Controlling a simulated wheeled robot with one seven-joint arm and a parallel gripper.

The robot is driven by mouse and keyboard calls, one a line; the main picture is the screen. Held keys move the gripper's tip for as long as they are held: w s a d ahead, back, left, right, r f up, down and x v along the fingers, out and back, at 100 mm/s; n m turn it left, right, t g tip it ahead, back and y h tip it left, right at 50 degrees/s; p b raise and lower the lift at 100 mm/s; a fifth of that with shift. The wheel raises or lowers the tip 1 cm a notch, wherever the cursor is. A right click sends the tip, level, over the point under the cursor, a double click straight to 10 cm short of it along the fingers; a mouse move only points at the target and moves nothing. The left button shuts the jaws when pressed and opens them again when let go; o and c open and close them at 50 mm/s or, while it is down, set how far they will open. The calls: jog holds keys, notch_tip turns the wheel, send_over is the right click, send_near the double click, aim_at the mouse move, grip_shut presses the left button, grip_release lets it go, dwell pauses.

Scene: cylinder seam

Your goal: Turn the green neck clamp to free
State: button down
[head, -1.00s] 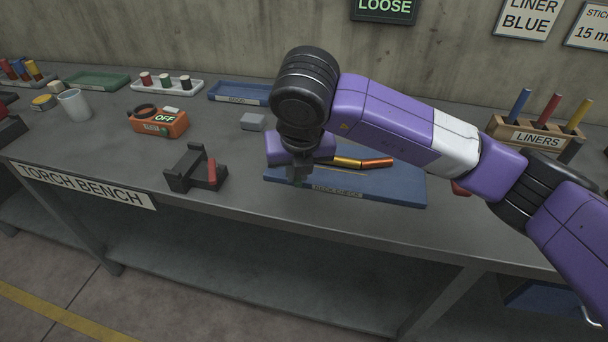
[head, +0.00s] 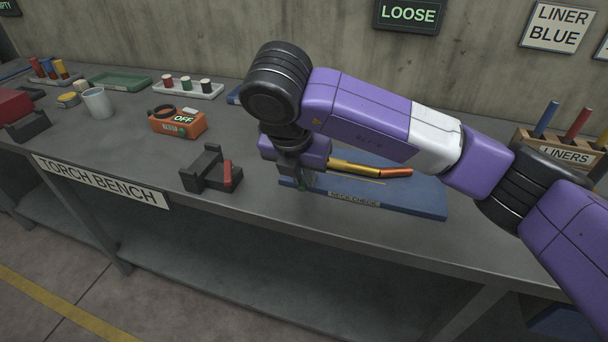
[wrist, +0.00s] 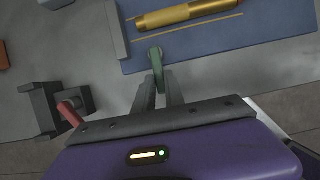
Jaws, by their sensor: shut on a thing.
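The green neck clamp (wrist: 157,62) is a small lever with a round end at the near left edge of the blue NECK CHECK board. A bit of its green (head: 302,184) shows below my gripper in the head view. My gripper (wrist: 159,88) is shut on the clamp's near end, one finger on each side. In the head view my gripper (head: 299,174) points down at the board's left end. The brass torch neck (head: 352,167) lies on the blue board (head: 410,201), to the right of my gripper; the wrist view shows its brass body (wrist: 185,14).
A black stand with a red lever (head: 210,172) is left of the board. An orange box reading OFF (head: 177,123) is farther left. A wall sign (head: 408,14) reads LOOSE. A liner rack (head: 552,151) stands at the right. The bench front is clear.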

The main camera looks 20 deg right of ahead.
jog(key=c, duration=1.4)
grip_release()
jog(key=shift+r, duration=0.1)
jog(key=v, duration=0.7)
jog(key=shift+r, duration=0.25)
jog(key=shift+s, duration=0.15)
